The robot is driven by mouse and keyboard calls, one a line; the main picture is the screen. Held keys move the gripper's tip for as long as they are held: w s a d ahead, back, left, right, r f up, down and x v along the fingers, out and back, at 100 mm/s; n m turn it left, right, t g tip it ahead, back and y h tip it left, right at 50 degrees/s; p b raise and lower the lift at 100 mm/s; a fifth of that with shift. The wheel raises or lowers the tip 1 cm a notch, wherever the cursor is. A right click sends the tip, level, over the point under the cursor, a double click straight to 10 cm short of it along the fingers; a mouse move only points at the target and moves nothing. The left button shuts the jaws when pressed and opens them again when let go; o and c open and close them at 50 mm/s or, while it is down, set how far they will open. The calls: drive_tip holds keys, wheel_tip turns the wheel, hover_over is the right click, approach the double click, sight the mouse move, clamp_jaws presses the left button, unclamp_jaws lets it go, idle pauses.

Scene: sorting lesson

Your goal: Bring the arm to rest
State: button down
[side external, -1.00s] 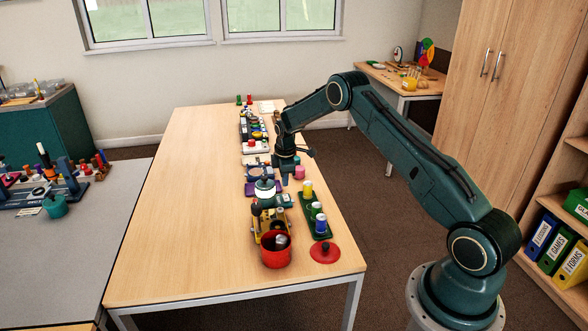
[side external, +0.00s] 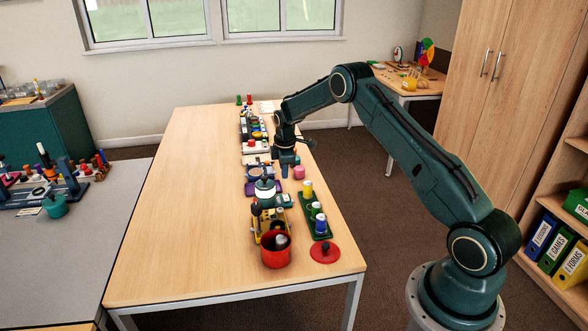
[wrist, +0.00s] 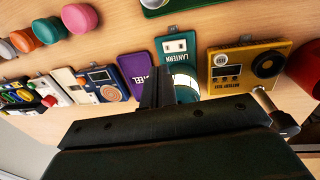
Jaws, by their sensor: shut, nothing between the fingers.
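My gripper (side external: 285,170) hangs from my bent arm over the right side of the wooden table (side external: 165,220), above the row of devices. Its narrow dark fingers (wrist: 158,90) are together in the wrist view, with nothing between them. Below them lie a purple board (wrist: 136,74) and a green lantern board (wrist: 178,47). A white and green round item (wrist: 184,84) is partly hidden behind the fingers.
A red pot (side external: 276,252), a red lid (side external: 325,252) and a green tray with several cylinders (side external: 319,228) stand near the front. A yellow battery tester (wrist: 240,68) shows in the wrist view. The table's left side is clear.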

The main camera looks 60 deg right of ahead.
drive_tip(key=s+a+r+m+t, duration=0.1)
drive_tip(key=s+a+r, duration=0.35)
drive_tip(key=r, duration=0.45)
drive_tip(key=s+a+r+m, duration=0.2)
drive_tip(key=s+a+r, duration=0.3)
drive_tip(key=r, duration=0.4)
drive_tip(key=s+a+r+m+t, duration=0.1)
drive_tip(key=s+a+r, duration=0.2)
drive_tip(key=a+r, duration=0.45)
drive_tip(key=s+a+r+m+t, duration=0.1)
drive_tip(key=s+a, duration=0.3)
drive_tip(key=s, duration=0.9)
drive_tip(key=s+a+r+m+t+y, duration=0.1)
drive_tip(key=s+a+m, duration=0.3)
drive_tip(key=s, duration=0.9)
drive_tip(key=shift+s+a+r, duration=0.15)
drive_tip(key=shift+a+r, duration=0.4)
drive_tip(key=shift+r, duration=0.15)
